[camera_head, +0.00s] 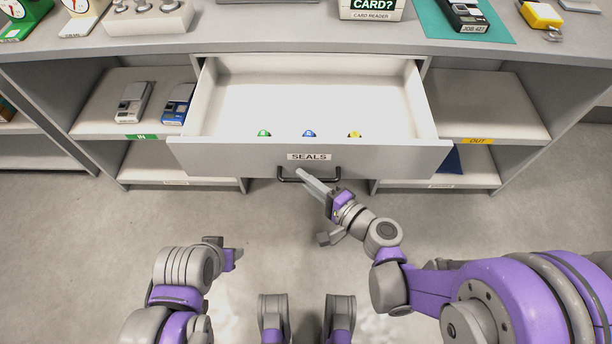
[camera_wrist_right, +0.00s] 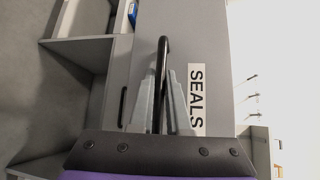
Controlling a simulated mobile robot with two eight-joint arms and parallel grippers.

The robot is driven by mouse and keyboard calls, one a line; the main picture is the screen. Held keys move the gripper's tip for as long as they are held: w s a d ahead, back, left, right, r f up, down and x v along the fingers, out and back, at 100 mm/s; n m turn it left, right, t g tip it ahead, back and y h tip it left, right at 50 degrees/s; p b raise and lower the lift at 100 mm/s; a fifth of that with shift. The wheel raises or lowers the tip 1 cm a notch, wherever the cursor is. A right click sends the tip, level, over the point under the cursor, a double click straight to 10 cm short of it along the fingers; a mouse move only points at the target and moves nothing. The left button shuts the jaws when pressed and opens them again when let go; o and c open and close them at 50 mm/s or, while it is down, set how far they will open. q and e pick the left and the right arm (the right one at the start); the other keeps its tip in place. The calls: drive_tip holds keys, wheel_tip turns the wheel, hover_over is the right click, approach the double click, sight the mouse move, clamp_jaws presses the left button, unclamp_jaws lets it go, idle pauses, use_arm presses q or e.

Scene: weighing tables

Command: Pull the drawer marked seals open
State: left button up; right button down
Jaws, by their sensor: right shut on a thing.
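The drawer marked SEALS (camera_head: 250,155) stands well open from the middle of the grey desk in the head view. Its white inside shows, with a green, a blue and a yellow seal (camera_head: 354,134) near the front panel. My right gripper (camera_head: 303,176) is at the drawer's black bar handle (camera_head: 285,177). In the right wrist view the two fingers of the right gripper (camera_wrist_right: 163,100) are shut on the black handle (camera_wrist_right: 162,50), beside the SEALS label (camera_wrist_right: 196,100). My left gripper (camera_head: 236,256) is low at the left, away from the drawer; its jaw state is unclear.
The left shelf (camera_head: 95,118), marked IN, holds a grey and a blue device (camera_head: 178,103). The right shelf (camera_head: 490,122), marked OUT, looks empty on top. The floor in front is clear.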

drive_tip(key=c, duration=0.9)
unclamp_jaws()
drive_tip(key=v, duration=1.1)
drive_tip(key=shift+w+p, duration=0.1)
drive_tip(key=shift+p, duration=0.2)
